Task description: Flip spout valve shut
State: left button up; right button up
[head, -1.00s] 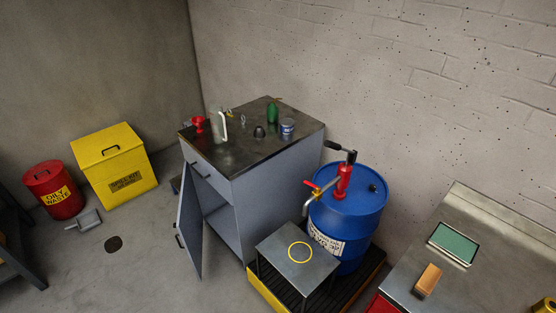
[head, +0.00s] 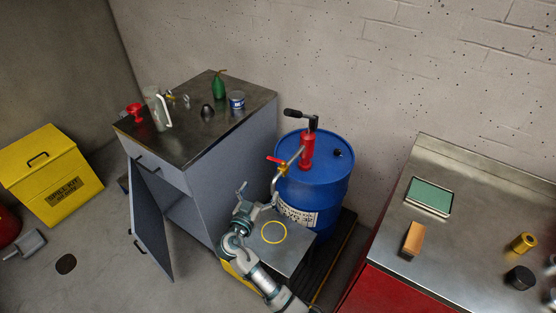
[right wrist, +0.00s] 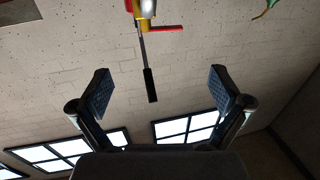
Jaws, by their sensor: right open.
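The spout valve (head: 285,168) is a small brass body on the pipe of a red hand pump (head: 308,150). Its red lever (head: 275,159) sticks out to the left in the head view. The downturned spout (head: 275,188) hangs below it. My right gripper (head: 256,195) is below and left of the valve, pointing up, apart from the lever. In the right wrist view the open, empty fingers (right wrist: 160,90) frame the wall. The red lever (right wrist: 166,28) shows beyond them near the top, pointing right. My left gripper is not in view.
The pump stands on a blue drum (head: 330,185). A small metal stand (head: 292,262) with a yellow ring (head: 273,233) is below the spout. A grey cabinet (head: 245,155) with its door (head: 152,220) open is on the left, a steel-topped bench (head: 470,240) on the right.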

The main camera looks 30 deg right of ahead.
aim_at(276, 160)
jog(key=x, duration=1.4)
jog(key=shift+w, duration=0.35)
jog(key=shift+w+d+f, duration=0.1)
jog(key=shift+d, duration=0.4)
jog(key=shift+a, duration=0.2)
jog(key=shift+c, duration=1.4)
jog(key=shift+a, duration=0.1)
jog(key=c, duration=0.8)
